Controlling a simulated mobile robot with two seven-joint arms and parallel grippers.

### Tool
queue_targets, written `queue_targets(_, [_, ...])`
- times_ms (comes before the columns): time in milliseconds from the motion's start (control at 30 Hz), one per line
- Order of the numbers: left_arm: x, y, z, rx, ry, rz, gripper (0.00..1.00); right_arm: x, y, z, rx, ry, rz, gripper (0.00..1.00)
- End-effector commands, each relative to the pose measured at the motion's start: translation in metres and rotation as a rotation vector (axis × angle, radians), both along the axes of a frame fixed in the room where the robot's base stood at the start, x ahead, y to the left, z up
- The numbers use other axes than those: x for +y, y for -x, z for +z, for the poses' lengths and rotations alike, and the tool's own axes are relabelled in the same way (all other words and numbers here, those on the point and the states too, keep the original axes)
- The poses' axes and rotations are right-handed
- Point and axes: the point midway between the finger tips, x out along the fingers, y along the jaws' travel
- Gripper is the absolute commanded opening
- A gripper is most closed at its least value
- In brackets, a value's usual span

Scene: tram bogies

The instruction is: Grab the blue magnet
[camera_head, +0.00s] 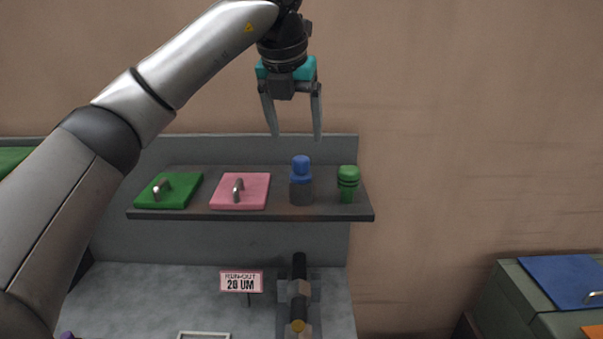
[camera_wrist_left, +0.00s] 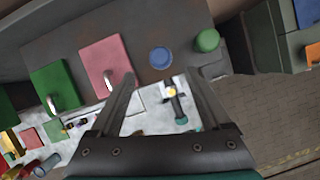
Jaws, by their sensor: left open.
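The blue magnet (camera_head: 301,178) stands upright on the dark shelf (camera_head: 250,214), with a blue top and a grey lower part. It also shows from above in the left wrist view (camera_wrist_left: 161,58), as a round blue top. My left gripper (camera_head: 296,136) is open and empty. In the head view its fingers point down above the shelf, with the magnet below them and apart from them. In the left wrist view the fingers (camera_wrist_left: 160,82) spread to either side below the magnet in the picture. My right gripper is not in view.
A green knobbed piece (camera_head: 347,183) stands close right of the magnet. A pink plate (camera_head: 240,192) and a green plate (camera_head: 168,191) with handles lie left on the shelf. Below are a sign (camera_head: 241,281) and a dark shaft (camera_head: 299,272). A cabinet (camera_head: 520,293) stands at right.

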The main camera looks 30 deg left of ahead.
Motion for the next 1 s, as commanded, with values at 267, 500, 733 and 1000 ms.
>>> queue_targets(267, [0.003, -0.014, -0.035, 0.000, -0.001, 0.001, 0.81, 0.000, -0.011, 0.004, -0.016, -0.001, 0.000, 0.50])
queue_targets(500, [0.005, -0.022, -0.058, 0.004, -0.001, 0.001, 0.81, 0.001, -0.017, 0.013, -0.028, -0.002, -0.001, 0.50])
queue_targets(733, [0.007, -0.032, -0.083, 0.001, 0.000, 0.000, 0.81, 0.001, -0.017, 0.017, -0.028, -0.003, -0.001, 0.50])
queue_targets(1000, [0.007, -0.033, -0.085, 0.000, 0.001, 0.000, 0.79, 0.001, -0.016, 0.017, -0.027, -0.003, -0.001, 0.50])
